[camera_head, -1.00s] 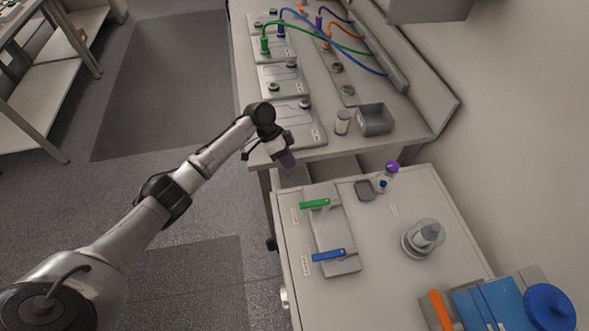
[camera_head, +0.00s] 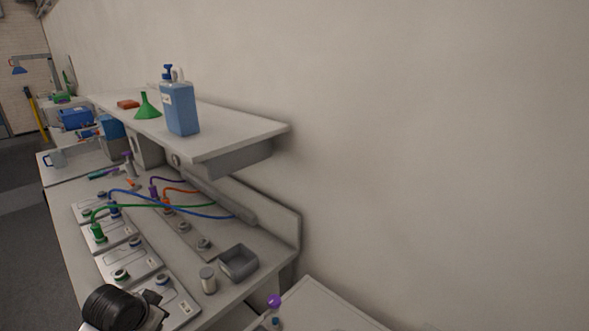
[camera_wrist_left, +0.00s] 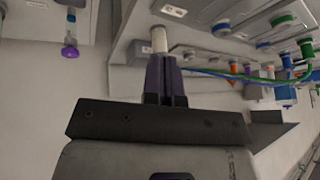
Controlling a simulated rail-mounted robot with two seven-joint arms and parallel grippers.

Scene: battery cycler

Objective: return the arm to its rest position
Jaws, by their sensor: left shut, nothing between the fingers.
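My left arm's wrist (camera_head: 122,308) shows at the bottom left of the head view, over the near end of the bench. Its fingertips are not clear there. In the left wrist view my left gripper (camera_wrist_left: 163,58) has its two dark purple fingers together and empty. A white cylinder (camera_wrist_left: 159,38) shows just beyond the fingertips; it looks apart from them, though the gap is hard to judge. The small pale jar (camera_head: 208,281) stands on the bench beside the grey open bin (camera_head: 239,263). My right gripper is in neither view.
The bench (camera_head: 66,262) holds several cell plates with green, blue, orange and purple cables (camera_head: 150,206). A shelf (camera_head: 235,128) above it carries a blue bottle (camera_head: 181,108) and a green funnel (camera_head: 148,107). A purple-topped item (camera_head: 274,301) stands on the near cabinet.

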